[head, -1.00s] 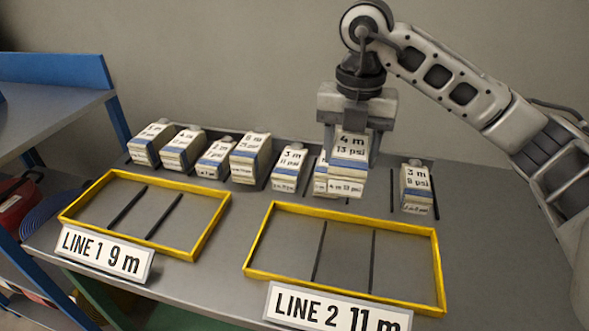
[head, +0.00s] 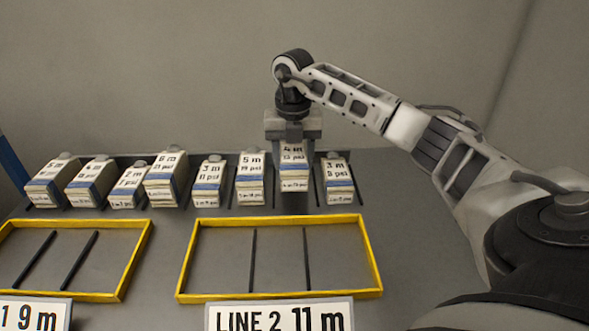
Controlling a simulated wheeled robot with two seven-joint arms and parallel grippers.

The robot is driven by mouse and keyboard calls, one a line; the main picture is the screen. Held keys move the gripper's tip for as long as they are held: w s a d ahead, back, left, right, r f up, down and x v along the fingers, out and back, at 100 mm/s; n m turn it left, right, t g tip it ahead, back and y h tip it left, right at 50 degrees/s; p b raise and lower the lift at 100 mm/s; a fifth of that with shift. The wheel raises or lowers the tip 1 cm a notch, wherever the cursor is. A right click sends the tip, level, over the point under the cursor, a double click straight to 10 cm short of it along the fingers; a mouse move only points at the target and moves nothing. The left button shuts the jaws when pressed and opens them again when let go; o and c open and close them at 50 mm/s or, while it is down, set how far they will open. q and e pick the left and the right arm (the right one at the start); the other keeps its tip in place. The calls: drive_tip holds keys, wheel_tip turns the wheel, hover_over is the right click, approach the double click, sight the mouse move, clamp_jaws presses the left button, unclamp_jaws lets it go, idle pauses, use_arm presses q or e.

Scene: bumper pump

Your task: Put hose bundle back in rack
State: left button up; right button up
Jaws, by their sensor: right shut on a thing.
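The hose bundle (head: 293,166) is a white block with a blue band, marked "4 m" and "13 psi". My right gripper (head: 293,146) comes down from above and is shut on its top. The bundle is upright in the rack row (head: 222,197), between the "5 m" bundle (head: 252,178) and the "3 m 9 psi" bundle (head: 338,182). Its lower end is at rack level; whether it rests on the rack floor I cannot tell. My left gripper is not in view.
Several other bundles, such as the "6 m" one (head: 165,180), stand along the rack to the left. Two empty yellow-framed trays lie in front, the LINE 2 tray (head: 372,255) and the LINE 1 tray (head: 138,257). Dark dividers stand in both.

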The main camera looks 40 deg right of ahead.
sight(294, 152)
drive_tip(key=f, duration=0.3)
drive_tip(key=shift+w+d+f, duration=0.1)
drive_tip(key=shift+d+f, duration=0.05)
drive_tip(key=shift+d, duration=0.15)
drive_tip(key=shift+f, duration=0.2)
drive_tip(key=shift+f, duration=0.2)
drive_tip(key=o, duration=1.2)
drive_tip(key=shift+o, duration=0.2)
drive_tip(key=shift+r, duration=0.15)
wheel_tip(294, 152, up, 11)
drive_tip(key=shift+r+p, duration=0.15)
drive_tip(key=shift+p, duration=0.15)
drive_tip(key=shift+r, duration=0.4)
